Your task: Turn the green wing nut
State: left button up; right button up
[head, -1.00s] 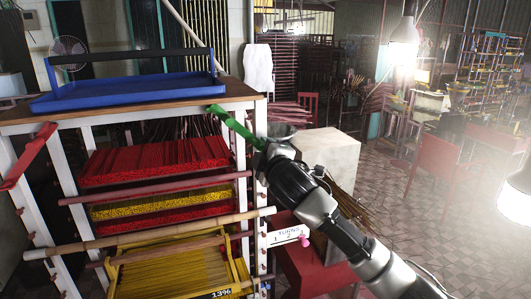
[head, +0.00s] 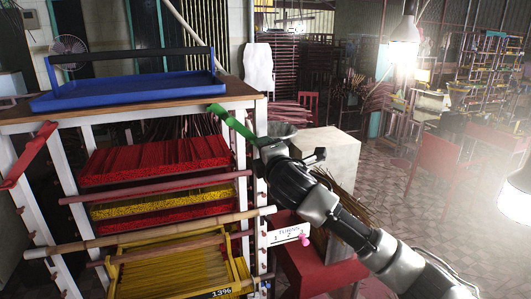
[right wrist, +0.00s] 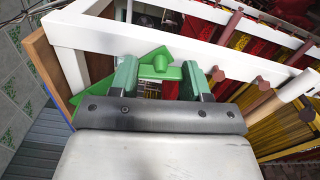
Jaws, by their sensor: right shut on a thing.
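The green wing nut (right wrist: 160,66) shows in the right wrist view as a bright green piece with a raised round stub, at the white frame of the rack. My right gripper (right wrist: 160,78) has one finger on each side of it and is shut on it. In the head view my right gripper (head: 264,143) is at the rack's right front post, its fingers mostly hidden by the wrist. A green strip (head: 232,124) slants across that corner there. My left gripper is not in view.
A white rack (head: 250,160) holds red and yellow incense bundles (head: 155,158), with wooden rods sticking out. A blue tray (head: 130,90) sits on top. A small "TURNS" sign (head: 287,235) with a pink pointer hangs below my right wrist. A pale block (head: 330,155) stands right of it.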

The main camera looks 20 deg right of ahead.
jog(key=shift+f, duration=0.15)
jog(key=o, duration=0.9)
jog(key=shift+s, duration=0.1)
jog(key=s+b, duration=0.4)
jog(key=s, duration=0.6)
jog(key=shift+s+d+b, duration=0.15)
jog(key=shift+s+b, duration=0.15)
jog(key=shift+b, duration=0.1)
